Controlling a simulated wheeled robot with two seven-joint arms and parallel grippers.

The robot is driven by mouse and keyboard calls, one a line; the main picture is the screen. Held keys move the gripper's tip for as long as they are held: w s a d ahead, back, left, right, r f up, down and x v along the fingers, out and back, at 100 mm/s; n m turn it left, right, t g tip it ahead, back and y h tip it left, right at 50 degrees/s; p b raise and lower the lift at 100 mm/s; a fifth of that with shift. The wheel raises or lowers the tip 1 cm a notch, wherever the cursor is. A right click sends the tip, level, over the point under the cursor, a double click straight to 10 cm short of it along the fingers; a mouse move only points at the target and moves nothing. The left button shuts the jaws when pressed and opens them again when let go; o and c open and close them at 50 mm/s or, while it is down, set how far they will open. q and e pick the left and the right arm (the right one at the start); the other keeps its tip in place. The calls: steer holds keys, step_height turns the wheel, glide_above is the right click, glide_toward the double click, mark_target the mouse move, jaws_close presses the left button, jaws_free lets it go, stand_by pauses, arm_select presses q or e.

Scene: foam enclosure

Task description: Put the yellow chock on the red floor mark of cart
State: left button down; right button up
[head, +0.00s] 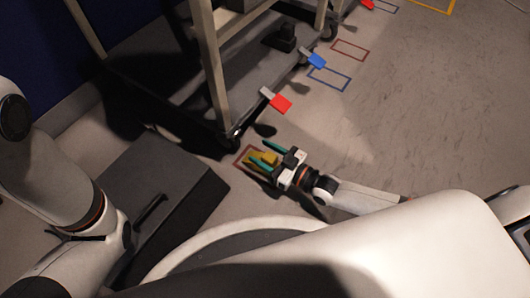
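The yellow chock (266,158) is low at the floor by the cart's near corner, between the two green fingers of my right gripper (266,154). The fingers are apart, one on each side of it; I cannot tell whether they press on it. The red floor mark (239,159) is a thin rectangular outline beside the cart's near wheel. The chock and fingers cover part of it, and whether the chock rests on the floor is unclear. The cart (190,113) has a dark deck and pale posts. My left arm is at the left; its gripper (127,232) is dark and indistinct.
Red (279,103) and blue (316,61) tabs stick out from the cart's side. A blue floor outline (329,79) and another red one (350,49) lie farther back. A dark box-like block (190,195) is at the left. The floor to the right is clear.

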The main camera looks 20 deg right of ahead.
steer(key=shift+r, duration=0.2)
steer(key=p+v, duration=0.5)
steer(key=v, duration=0.5)
steer(key=shift+s+d+p, duration=0.25)
steer(key=shift+p, duration=0.1)
steer(key=shift+s+d, duration=0.4)
steer(key=shift+s, duration=0.15)
